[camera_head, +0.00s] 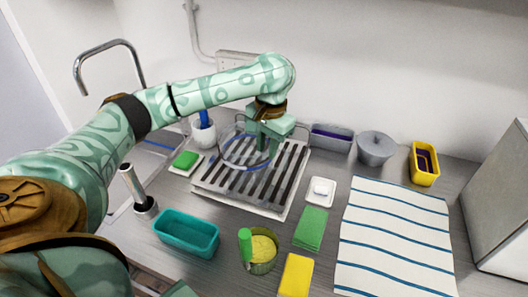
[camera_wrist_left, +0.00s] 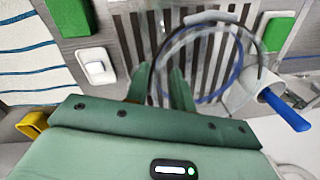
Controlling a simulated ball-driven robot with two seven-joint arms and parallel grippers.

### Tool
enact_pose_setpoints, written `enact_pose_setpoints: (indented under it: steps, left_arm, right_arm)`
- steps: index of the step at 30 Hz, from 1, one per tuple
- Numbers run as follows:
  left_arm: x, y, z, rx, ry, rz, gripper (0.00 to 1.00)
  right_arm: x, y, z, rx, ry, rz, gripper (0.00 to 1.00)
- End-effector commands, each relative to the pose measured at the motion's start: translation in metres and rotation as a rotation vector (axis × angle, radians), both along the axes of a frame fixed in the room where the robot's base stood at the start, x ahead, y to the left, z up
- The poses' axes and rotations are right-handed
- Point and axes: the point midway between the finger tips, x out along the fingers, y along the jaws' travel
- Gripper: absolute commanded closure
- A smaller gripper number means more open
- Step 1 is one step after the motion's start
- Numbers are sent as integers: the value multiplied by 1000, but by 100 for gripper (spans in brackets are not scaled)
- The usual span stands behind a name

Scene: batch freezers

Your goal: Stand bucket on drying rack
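A clear bucket (camera_head: 243,152) with a blue line round it is over the slatted drying rack (camera_head: 220,198), looking upright and appearing to rest on the slats. My left gripper (camera_head: 264,140) is at the bucket's right side, pointing down. In the left wrist view its two fingers (camera_wrist_left: 160,82) stand apart, with slats visible between them and the bucket's near edge beside or between them. I cannot tell whether they touch the clear wall. My right gripper is not in view.
A white holder (camera_head: 203,134) with a blue-handled tool stands behind left. A green sponge (camera_head: 186,160) lies left of the rack. In front are a teal tub (camera_head: 187,233) and a yellow-filled cup (camera_head: 262,250). A striped towel (camera_head: 395,235) lies right; a grey pot (camera_head: 376,148) stands behind it.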

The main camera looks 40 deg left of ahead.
Motion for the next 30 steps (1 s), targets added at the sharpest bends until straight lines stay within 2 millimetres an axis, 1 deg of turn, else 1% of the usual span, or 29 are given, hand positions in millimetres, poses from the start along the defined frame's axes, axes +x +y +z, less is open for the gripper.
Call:
enact_pose_setpoints:
  steps: [1, 3, 6, 9, 12, 30]
  left_arm:
    - [0, -1, 22, 1, -6, 1, 76]
    - [0, -2, 37, 0, -5, 1, 76]
    - [0, -3, 52, 0, -3, 2, 76]
    - [0, -4, 61, 0, -1, 2, 76]
    - [0, -5, 64, 0, 1, 2, 76]
    - [0, -5, 63, 0, 2, 1, 76]
  right_arm:
    - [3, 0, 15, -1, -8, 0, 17]
    - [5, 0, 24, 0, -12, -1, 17]
    - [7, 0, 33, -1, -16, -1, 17]
    - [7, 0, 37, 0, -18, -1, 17]
    - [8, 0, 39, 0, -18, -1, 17]
    - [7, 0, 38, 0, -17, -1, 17]
